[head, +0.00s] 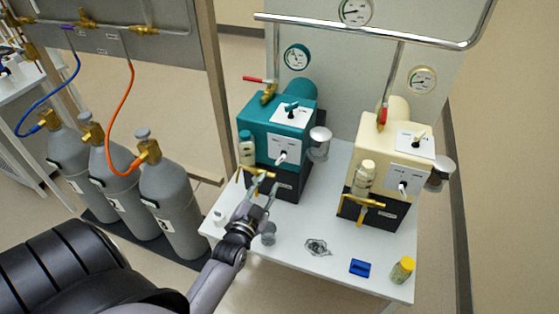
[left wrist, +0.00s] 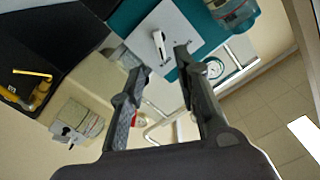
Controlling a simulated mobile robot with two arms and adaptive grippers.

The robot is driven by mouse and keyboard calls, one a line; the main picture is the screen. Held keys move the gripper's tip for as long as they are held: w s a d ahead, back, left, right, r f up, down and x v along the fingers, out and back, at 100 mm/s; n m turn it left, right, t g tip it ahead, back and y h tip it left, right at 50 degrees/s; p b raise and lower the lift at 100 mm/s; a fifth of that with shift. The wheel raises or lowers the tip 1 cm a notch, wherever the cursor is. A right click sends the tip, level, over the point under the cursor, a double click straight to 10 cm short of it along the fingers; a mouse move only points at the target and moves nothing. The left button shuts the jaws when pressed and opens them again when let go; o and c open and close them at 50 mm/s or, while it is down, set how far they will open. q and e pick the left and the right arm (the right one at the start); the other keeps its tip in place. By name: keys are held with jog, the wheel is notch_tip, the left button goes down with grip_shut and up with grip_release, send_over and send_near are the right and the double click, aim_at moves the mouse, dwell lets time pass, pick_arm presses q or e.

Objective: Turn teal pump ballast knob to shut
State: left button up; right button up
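The teal pump (head: 258,137) stands on the white bench, left of a cream pump. It has a white plate on top with a small teal knob (head: 291,106). A plate on its front carries a pale lever-shaped knob (head: 282,157). The print is too small to tell which is the ballast. My left gripper (head: 265,187) is open and empty, in front of and below the front plate. In the left wrist view the pale front knob (left wrist: 159,46) lies just beyond the gap between my open left fingers (left wrist: 160,66), apart from them. My right gripper is in neither view.
The cream pump (head: 375,143) stands to the right. A brass valve handle (head: 257,172) and a bottle (head: 247,149) are close to my left gripper. The bench front holds a blue block (head: 360,268) and a yellow-capped bottle (head: 402,270). Grey gas cylinders (head: 172,200) stand at left.

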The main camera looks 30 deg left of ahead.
aim_at(279, 162)
pick_arm(q)
jog(key=x, duration=1.1)
jog(key=shift+d, duration=0.1)
jog(key=shift+c, duration=0.4)
grip_shut()
